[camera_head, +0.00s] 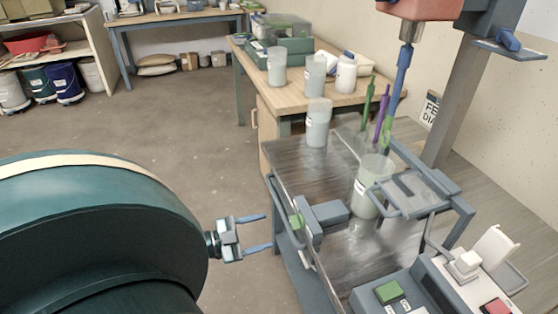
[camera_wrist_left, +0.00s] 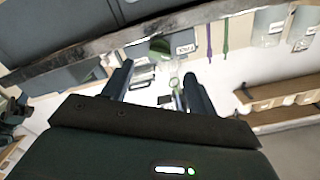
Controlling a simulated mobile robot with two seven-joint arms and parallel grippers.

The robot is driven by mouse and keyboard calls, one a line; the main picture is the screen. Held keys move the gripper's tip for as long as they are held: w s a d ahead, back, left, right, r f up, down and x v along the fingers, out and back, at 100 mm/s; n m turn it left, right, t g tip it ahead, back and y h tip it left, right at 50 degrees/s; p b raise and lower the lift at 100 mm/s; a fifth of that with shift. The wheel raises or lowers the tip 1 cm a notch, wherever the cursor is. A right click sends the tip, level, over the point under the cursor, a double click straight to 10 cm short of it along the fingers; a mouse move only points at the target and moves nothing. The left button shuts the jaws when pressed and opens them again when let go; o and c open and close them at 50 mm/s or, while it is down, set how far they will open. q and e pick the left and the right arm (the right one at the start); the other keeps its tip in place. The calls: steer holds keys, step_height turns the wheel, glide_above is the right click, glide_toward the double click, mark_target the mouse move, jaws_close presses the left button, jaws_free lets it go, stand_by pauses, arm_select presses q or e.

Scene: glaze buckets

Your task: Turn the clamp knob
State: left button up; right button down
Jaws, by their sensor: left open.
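A small green part, which looks like the clamp knob (camera_head: 296,221), sits on the left end of a blue-grey clamp block (camera_head: 328,212) at the metal bench's left edge. My left gripper (camera_head: 268,231) is open and empty, just left of the bench, its two blue fingers pointing right toward the knob with a gap between. In the left wrist view, the fingers (camera_wrist_left: 158,70) are apart, and a round green part (camera_wrist_left: 159,46) shows beyond them beside a small label. A translucent bucket (camera_head: 369,186) stands right of the clamp block. My right gripper is not in view.
The metal bench (camera_head: 290,165) carries another translucent container (camera_head: 318,123) and a control box with a green button (camera_head: 388,291). Open floor lies left of the bench.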

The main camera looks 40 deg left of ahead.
arm_select(q)
steer(key=v, duration=0.5)
steer(key=shift+s+a, duration=0.1)
steer(key=shift+s, duration=0.1)
stand_by(0.4)
